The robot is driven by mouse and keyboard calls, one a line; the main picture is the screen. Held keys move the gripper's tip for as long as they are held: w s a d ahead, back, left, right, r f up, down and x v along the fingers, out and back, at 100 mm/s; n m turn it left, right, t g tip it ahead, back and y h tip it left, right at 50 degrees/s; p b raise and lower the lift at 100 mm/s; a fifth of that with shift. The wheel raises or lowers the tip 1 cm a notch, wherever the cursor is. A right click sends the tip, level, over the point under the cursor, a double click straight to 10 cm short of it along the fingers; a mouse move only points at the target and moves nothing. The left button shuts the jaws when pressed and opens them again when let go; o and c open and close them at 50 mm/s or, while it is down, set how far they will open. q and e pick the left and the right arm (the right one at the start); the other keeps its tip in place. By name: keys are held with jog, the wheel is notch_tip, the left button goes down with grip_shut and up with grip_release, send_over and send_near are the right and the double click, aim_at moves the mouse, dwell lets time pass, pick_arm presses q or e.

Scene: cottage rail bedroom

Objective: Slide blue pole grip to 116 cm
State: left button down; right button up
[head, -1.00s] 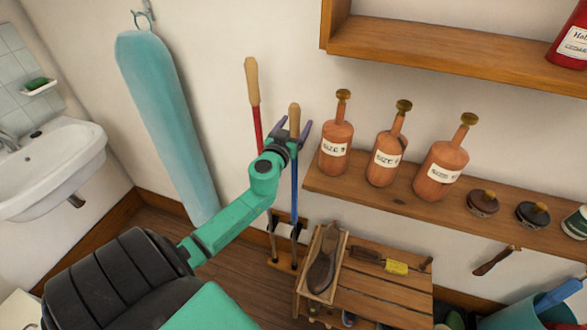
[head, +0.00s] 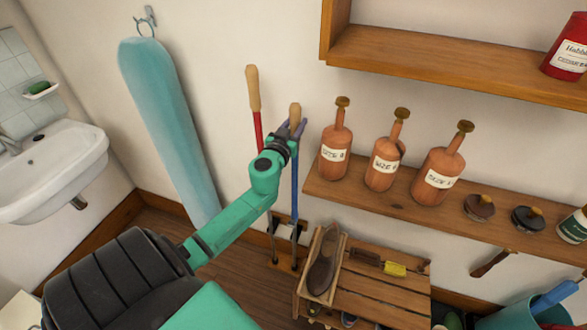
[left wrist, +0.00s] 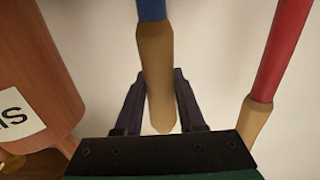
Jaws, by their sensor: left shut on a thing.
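The blue pole (head: 295,190) stands upright against the wall, with a tan wooden grip (head: 295,112) at its top. My left gripper (head: 291,128) is shut on the grip, its purple fingers on either side. In the left wrist view the grip (left wrist: 157,75) lies between the two fingers (left wrist: 160,105), with a short length of blue pole (left wrist: 151,9) beyond it. A red pole (head: 258,132) with a longer-looking tan grip (head: 253,88) stands just left of it; it also shows in the left wrist view (left wrist: 284,45). My right gripper is out of view.
A wooden shelf (head: 400,205) with several brown bottles and tins is close right of my gripper; one bottle (left wrist: 40,70) is near in the wrist view. A pole stand (head: 285,265), slatted bench (head: 385,290), ironing board (head: 165,130) and sink (head: 50,165) are around.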

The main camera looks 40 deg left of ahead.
aim_at(296, 104)
pick_arm(q)
jog(key=shift+r+p, duration=3.8)
jog(key=shift+r, duration=0.8)
jog(key=shift+c, duration=1)
grip_release()
jog(key=shift+f, duration=0.1)
jog(key=v, duration=1)
